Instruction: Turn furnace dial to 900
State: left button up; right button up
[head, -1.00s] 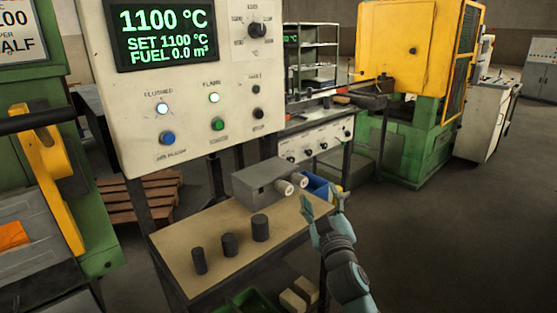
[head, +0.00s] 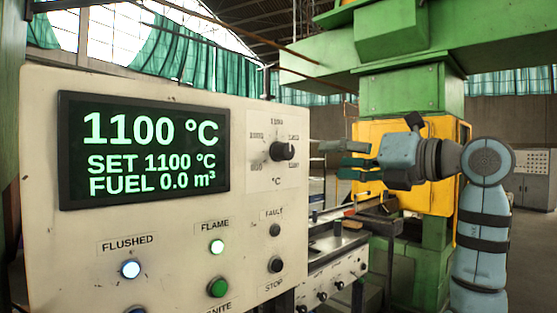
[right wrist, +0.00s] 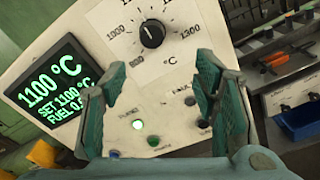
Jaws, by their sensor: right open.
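The furnace dial (head: 283,151) is a black round knob on a white scale plate at the right of the control panel. It also shows in the right wrist view (right wrist: 151,34), beyond the fingertips. The panel's display (head: 145,150) reads 1100 °C, SET 1100 °C and FUEL 0.0 m³. My right gripper (head: 343,160) is open and empty, to the right of the dial and apart from it, with its fingers pointing left toward the panel. In the right wrist view its two teal fingers (right wrist: 160,75) are spread below the dial. My left gripper is not in view.
Below the dial are a lit flame lamp (head: 217,246), a green button (head: 217,287), a fault lamp (head: 275,230) and a stop button (head: 276,265). A lit flushed lamp (head: 131,268) is further left. A green and yellow machine (head: 412,95) stands behind my right arm.

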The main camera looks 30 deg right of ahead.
aim_at(289, 152)
jog(key=x, duration=0.4)
jog(key=p+x, duration=0.1)
jog(key=x, duration=0.3)
jog(key=r+p+x, duration=0.1)
jog(key=x, duration=0.2)
jog(key=shift+w+a, duration=0.25)
jog(key=shift+a, duration=0.25)
jog(key=shift+w+a, duration=0.1)
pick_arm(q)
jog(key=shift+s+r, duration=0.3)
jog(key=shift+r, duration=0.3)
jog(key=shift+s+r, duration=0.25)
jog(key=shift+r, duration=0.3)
pick_arm(e)
jog(key=shift+s+r, duration=0.1)
jog(key=shift+s, duration=0.15)
